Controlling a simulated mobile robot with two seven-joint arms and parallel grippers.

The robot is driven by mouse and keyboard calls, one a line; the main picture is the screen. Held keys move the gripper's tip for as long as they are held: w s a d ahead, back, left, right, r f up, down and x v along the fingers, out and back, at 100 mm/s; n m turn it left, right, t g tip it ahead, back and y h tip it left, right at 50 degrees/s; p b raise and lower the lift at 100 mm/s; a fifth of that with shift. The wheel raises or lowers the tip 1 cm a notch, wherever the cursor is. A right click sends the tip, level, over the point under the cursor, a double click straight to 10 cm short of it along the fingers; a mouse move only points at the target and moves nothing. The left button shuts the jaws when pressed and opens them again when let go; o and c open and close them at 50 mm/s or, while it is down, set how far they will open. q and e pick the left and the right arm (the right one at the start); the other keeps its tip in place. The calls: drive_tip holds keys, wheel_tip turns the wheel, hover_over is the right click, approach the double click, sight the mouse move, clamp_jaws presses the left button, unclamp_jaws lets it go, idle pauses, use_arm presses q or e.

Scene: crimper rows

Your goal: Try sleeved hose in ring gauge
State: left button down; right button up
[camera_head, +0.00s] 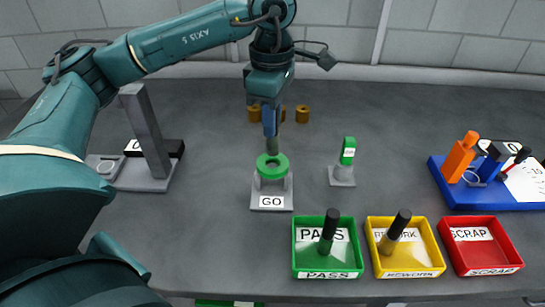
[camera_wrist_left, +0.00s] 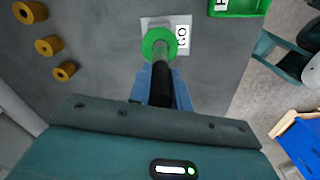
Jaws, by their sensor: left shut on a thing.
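My left gripper (camera_head: 270,128) points down and is shut on a dark hose, which also shows between its blue fingers in the left wrist view (camera_wrist_left: 161,88). The hose's lower end (camera_head: 272,149) is greyish and hangs over the green ring gauge (camera_head: 262,172). The ring sits on a grey stand labelled GO. In the left wrist view the hose end overlaps the ring (camera_wrist_left: 150,48). I cannot tell whether it has entered the hole. My right gripper is out of view.
Brass sleeves (camera_head: 302,114) stand behind the gauge. A small green-topped stand (camera_head: 348,152) is to its right. The green PASS tray (camera_head: 298,262) and yellow REWORK tray (camera_head: 432,243) each hold a dark-topped piece. The red SCRAP tray (camera_head: 510,248) is empty. A blue tray (camera_head: 490,203) holds tools.

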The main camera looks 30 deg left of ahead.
use_arm(q)
drive_tip(key=shift+r+p, duration=0.75)
drive_tip(key=shift+r, duration=0.5)
